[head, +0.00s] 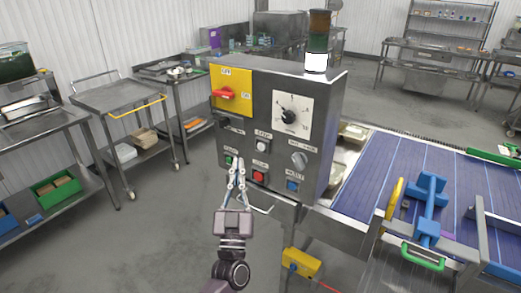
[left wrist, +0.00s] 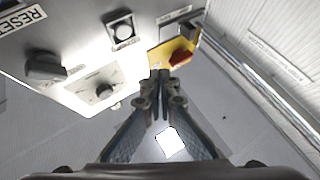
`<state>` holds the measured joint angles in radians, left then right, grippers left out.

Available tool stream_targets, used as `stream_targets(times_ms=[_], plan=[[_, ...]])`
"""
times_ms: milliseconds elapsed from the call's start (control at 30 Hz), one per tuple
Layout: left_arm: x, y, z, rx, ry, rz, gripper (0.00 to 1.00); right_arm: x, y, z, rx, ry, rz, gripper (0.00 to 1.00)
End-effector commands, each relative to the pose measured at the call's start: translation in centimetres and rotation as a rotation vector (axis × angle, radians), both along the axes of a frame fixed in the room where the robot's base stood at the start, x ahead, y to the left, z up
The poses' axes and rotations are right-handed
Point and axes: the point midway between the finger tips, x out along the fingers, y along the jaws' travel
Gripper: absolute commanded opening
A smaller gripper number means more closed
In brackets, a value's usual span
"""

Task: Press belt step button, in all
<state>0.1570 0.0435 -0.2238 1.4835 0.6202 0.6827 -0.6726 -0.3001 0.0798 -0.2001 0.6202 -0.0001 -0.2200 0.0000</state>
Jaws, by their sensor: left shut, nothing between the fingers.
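The grey control box (head: 275,105) stands at the end of the belt. Its white step button (head: 262,145) sits mid-panel under a label and appears unlit. In the left wrist view, a square-framed white button (left wrist: 123,30) shows near the top. My left gripper (head: 236,164) is shut and empty, with its fingertips in front of the panel's lower left. It stands near the green button (head: 229,160), below and left of the white button. In the left wrist view its closed fingertips (left wrist: 158,78) are right of the white button. Contact with the panel cannot be told.
Also on the panel are a red button (head: 258,176), a blue button (head: 292,186), a grey knob (head: 299,160), a dial (head: 291,114) and a red switch (head: 224,94). The blue belt (head: 385,165) runs right. A cart (head: 118,95) stands left.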

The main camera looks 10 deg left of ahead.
Motion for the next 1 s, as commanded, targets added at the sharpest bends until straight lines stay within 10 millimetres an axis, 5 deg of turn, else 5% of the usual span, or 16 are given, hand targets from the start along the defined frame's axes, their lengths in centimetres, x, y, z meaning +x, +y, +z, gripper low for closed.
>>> stream_targets(times_ms=[500,1000], plan=[[6.1,-2.2,-0.2,-0.001,-0.001,-0.001,0.0,0.0,0.2,-4.2,0.003,0.0,-0.001,0.0],[6.8,-2.5,0.0,0.001,0.0,-0.001,0.0,0.0,0.0,-4.3,0.0,0.0,0.0,0.0]])
